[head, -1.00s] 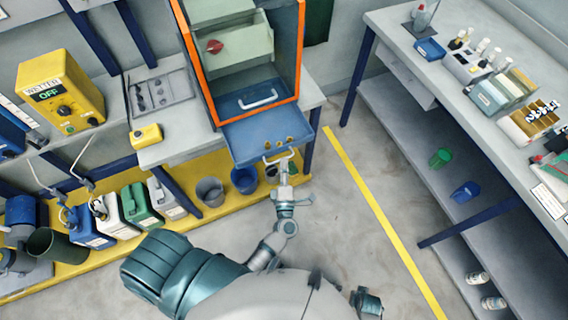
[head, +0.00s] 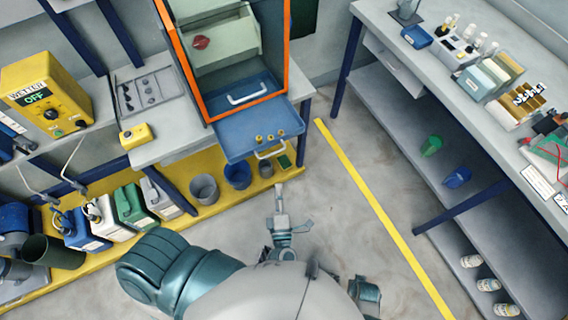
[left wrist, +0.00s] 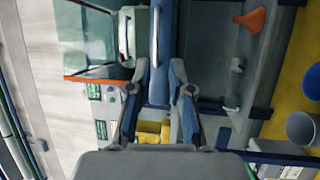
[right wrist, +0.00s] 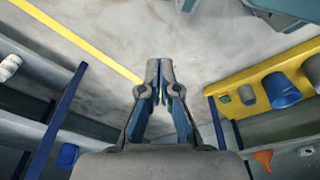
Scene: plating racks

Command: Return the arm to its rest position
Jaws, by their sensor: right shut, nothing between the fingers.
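My left gripper (head: 279,192) is in front of the orange-edged cabinet, over the floor and apart from the handle of the pulled-out blue drawer (head: 232,142). In the left wrist view its two fingers (left wrist: 160,72) stand apart with nothing held between them; a blue panel shows beyond them. My right gripper (right wrist: 160,68) shows in the right wrist view, its fingertips together and empty, with grey floor beyond. I cannot make it out in the head view. Several brass-coloured pieces lie in the drawer.
The orange-edged cabinet (head: 293,45) stands on the left bench, with a yellow WETTER box (head: 45,103) farther left. Jugs and buckets, including a blue bucket (head: 238,176), stand on the yellow lower shelf. A long bench (head: 440,62) runs along the right. Floor between is clear, with a yellow line.

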